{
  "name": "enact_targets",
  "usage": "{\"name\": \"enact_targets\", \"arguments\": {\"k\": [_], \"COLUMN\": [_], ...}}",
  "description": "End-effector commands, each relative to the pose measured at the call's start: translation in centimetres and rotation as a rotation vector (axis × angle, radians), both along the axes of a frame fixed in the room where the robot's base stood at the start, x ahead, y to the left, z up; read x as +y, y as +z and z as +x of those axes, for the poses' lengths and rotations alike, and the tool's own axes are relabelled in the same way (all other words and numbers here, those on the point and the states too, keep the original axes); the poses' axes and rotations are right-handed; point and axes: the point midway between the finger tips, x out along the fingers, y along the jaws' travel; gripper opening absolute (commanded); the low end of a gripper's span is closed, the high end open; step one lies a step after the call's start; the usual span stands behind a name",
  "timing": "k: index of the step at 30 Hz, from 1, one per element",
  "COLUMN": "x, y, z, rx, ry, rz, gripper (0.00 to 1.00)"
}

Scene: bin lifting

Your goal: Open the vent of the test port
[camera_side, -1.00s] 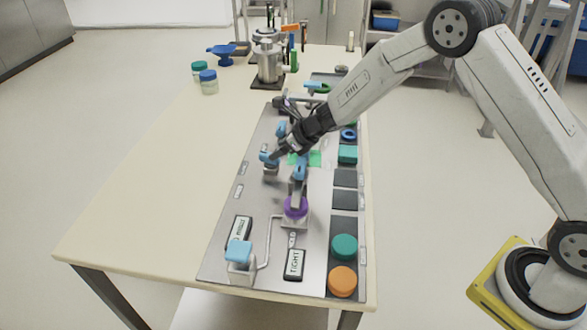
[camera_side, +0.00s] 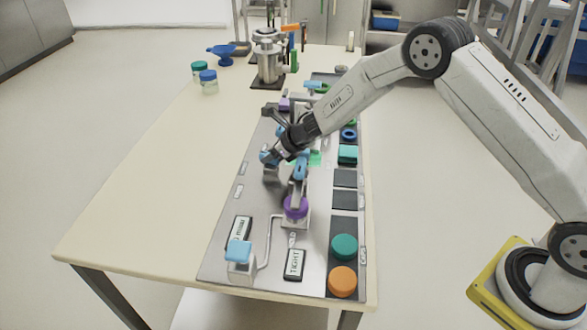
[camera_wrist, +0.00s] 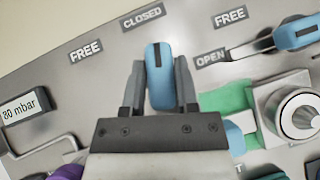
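A blue valve handle (camera_wrist: 160,80) stands between the two fingers of my gripper (camera_wrist: 160,82) in the wrist view, below a CLOSED label (camera_wrist: 143,17). In the side view my gripper (camera_side: 272,156) is at this blue handle, on the left part of the grey panel (camera_side: 215,265). The fingers sit close along both sides of the handle; whether they press on it I cannot tell. Another blue lever (camera_wrist: 296,34) lies at the upper right of the wrist view, near an OPEN label (camera_wrist: 211,57). I cannot tell which handle is the vent.
A display (camera_wrist: 26,106) reads about 80 mbar. A silver round fitting (camera_wrist: 298,112) and a green patch (camera_wrist: 228,97) lie right of my gripper. A purple ring (camera_side: 296,207) stands nearer on the panel, with teal (camera_side: 344,246) and orange (camera_side: 342,281) knobs.

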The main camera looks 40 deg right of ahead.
Motion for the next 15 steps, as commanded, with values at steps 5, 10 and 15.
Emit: {"name": "enact_targets", "arguments": {"k": [5, 10, 15], "x": [-0.01, 0.01, 0.05], "y": [0.01, 0.04, 0.1], "z": [-0.01, 0.0, 0.05], "rx": [0.0, -0.001, -0.004], "ry": [0.0, -0.005, -0.033], "rz": [0.0, 0.001, 0.002], "gripper": [0.0, 0.0, 0.0]}}
